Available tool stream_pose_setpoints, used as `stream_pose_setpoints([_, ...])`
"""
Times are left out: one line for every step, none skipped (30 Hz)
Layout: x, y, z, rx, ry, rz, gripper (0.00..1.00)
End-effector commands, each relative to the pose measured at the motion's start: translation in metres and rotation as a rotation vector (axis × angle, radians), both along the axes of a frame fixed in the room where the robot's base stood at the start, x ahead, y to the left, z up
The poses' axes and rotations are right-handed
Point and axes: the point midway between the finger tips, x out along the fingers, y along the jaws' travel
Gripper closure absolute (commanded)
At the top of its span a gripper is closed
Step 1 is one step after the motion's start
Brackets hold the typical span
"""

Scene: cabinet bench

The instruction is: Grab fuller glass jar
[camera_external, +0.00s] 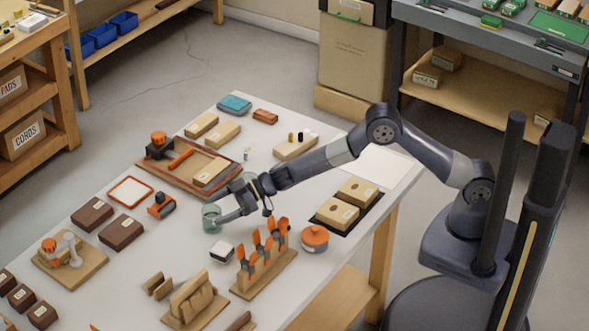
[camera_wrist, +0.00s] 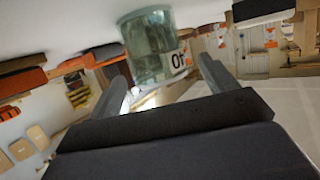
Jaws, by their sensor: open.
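A greenish glass jar (camera_external: 211,222) stands on the white bench top at the tips of my gripper (camera_external: 219,209). The jar (camera_wrist: 148,50) shows in the wrist view just beyond and between my fingers (camera_wrist: 163,85), with a white label with dark figures. My gripper is open and holds nothing. Whether a finger touches the jar cannot be told. A second greenish glass shape (camera_external: 249,177) shows just behind my gripper, mostly hidden by it. How full either one is cannot be made out.
A wooden tray (camera_external: 226,178) with a tan block and orange tools lies behind. Dark brown boxes (camera_external: 121,232) lie left. Bare bench shows left of the jar.

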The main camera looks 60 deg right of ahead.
Motion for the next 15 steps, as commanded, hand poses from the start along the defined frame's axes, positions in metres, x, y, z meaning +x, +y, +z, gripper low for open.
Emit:
stream_pose_setpoints([0.003, 0.005, -0.003, 0.0, 0.0, 0.001, 0.2])
stream_pose_setpoints([0.005, 0.008, -0.003, 0.0, -0.001, 0.001, 0.2])
stream_pose_setpoints([0.008, 0.011, -0.004, 0.0, -0.001, 0.001, 0.2])
stream_pose_setpoints([0.009, 0.013, -0.005, 0.001, 0.001, 0.0, 0.2])
stream_pose_setpoints([0.01, 0.015, -0.006, 0.0, 0.0, 0.0, 0.2])
stream_pose_setpoints([0.012, 0.017, -0.006, -0.001, -0.001, 0.0, 0.2])
stream_pose_setpoints([0.013, 0.018, -0.007, 0.0, 0.0, 0.0, 0.2])
stream_pose_setpoints([0.013, 0.02, -0.008, 0.001, 0.001, 0.0, 0.2])
stream_pose_setpoints([0.014, 0.021, -0.008, 0.001, 0.001, 0.0, 0.2])
stream_pose_setpoints([0.014, 0.021, -0.008, 0.001, 0.0, 0.0, 0.2])
stream_pose_setpoints([0.015, 0.021, -0.008, 0.001, 0.0, 0.0, 0.2])
stream_pose_setpoints([0.015, 0.022, -0.008, 0.001, -0.001, 0.0, 0.2])
stream_pose_setpoints([0.015, 0.022, -0.008, 0.001, -0.001, 0.0, 0.2])
stream_pose_setpoints([0.015, 0.021, -0.008, 0.001, -0.001, 0.0, 0.2])
stream_pose_setpoints([0.014, 0.021, -0.008, 0.001, -0.001, 0.0, 0.2])
